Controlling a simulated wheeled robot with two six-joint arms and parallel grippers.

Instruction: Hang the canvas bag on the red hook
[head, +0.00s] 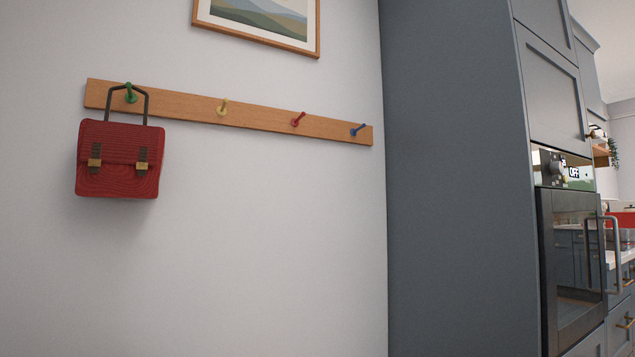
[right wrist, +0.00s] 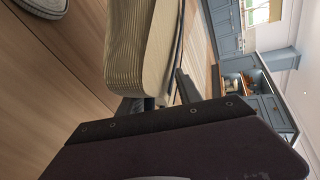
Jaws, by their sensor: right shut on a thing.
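The red hook (head: 298,119) is third from the left on a wooden rail (head: 260,122) on the wall in the head view, and it is bare. The canvas bag (right wrist: 142,50), beige and ribbed, shows at the top of the right wrist view, partly cut off by the frame. My right gripper (right wrist: 162,100) is at the bag's near end and shut on it; the exact place of the grip is hard to see. Neither gripper shows in the head view. My left gripper is out of view.
A red satchel (head: 120,160) hangs on the green hook (head: 130,93). A framed picture (head: 262,20) is above. A tall grey cabinet (head: 455,180) stands right of the rail. The wall below is clear.

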